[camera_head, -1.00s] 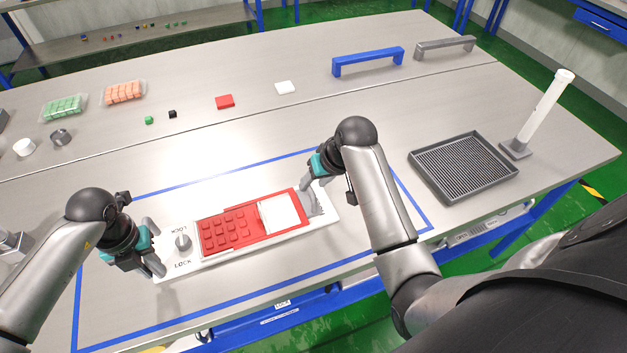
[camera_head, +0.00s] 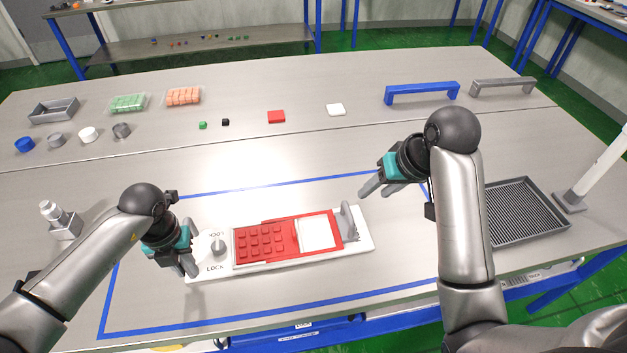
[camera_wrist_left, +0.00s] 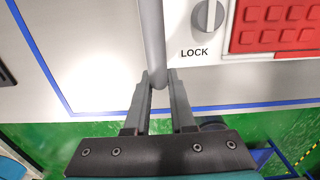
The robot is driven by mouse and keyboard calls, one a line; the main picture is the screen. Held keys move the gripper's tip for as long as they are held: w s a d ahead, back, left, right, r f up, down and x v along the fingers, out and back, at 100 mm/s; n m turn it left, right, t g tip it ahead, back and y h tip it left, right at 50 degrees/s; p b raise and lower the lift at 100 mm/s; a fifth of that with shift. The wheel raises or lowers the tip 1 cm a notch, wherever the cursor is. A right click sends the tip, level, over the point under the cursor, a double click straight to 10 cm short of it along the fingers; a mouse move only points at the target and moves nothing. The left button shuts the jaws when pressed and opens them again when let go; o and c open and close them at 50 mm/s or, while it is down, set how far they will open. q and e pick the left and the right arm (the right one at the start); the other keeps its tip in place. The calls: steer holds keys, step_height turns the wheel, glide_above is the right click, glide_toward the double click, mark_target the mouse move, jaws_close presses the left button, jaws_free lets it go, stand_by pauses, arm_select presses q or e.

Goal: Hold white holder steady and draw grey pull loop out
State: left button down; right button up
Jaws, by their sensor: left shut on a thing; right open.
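The white holder (camera_head: 212,290) lies inside the blue taped outline, with a LOCK-marked knob (camera_head: 218,248) near its left end. A red slide (camera_head: 283,249) with several raised squares and a white window sits in it. The grey pull loop (camera_head: 349,222) stands upright at the slide's right end. My left gripper (camera_head: 190,269) is at the holder's left end. In the left wrist view, its fingers (camera_wrist_left: 158,88) are shut on a grey bar (camera_wrist_left: 152,40) beside the holder's edge. My right gripper (camera_head: 370,188) is open and empty, above and behind the pull loop, apart from it.
A ribbed grey tray (camera_head: 522,212) and a white post on a grey base (camera_head: 570,200) stand at the right. A blue handle (camera_head: 422,92), small blocks and cups lie farther back. Bare table lies behind the holder.

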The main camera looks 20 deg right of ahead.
arm_select(q)
steer(key=shift+d, duration=0.1)
stand_by(0.3)
steer(key=c, duration=0.7)
jaws_free()
